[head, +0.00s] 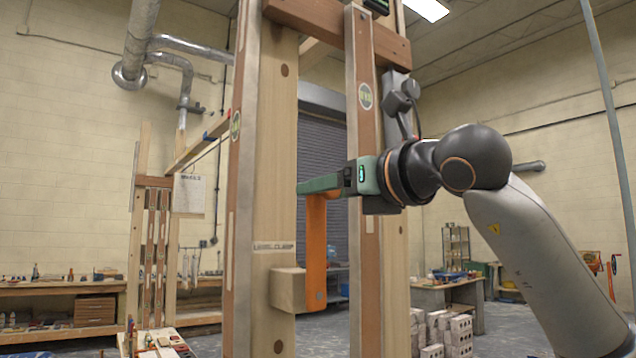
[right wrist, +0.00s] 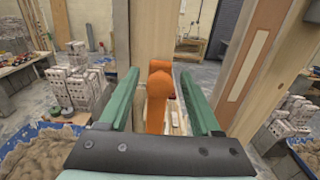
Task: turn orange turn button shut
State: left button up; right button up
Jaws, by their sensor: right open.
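The orange turn button (head: 316,250) is a long bar standing upright in the head view. Its lower end is beside a pale wooden block (head: 288,290) on the wide wooden post (head: 270,200). My right gripper (head: 308,187) reaches in from the right at the height of the bar's upper end. In the right wrist view, the orange button (right wrist: 159,98) shows between the two green fingers of my right gripper (right wrist: 158,76). The fingers are apart, with a gap on each side of the bar. My left gripper is in neither view.
A second wooden upright (head: 368,230) stands just right of the button, behind my right gripper. A wooden crossbeam (head: 335,25) joins the posts above. Stacked grey blocks (head: 440,332) and a workbench (head: 448,292) stand farther back at the right.

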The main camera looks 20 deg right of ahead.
jog(key=shift+x, duration=1.45)
jog(key=shift+c, duration=0.2)
grip_shut()
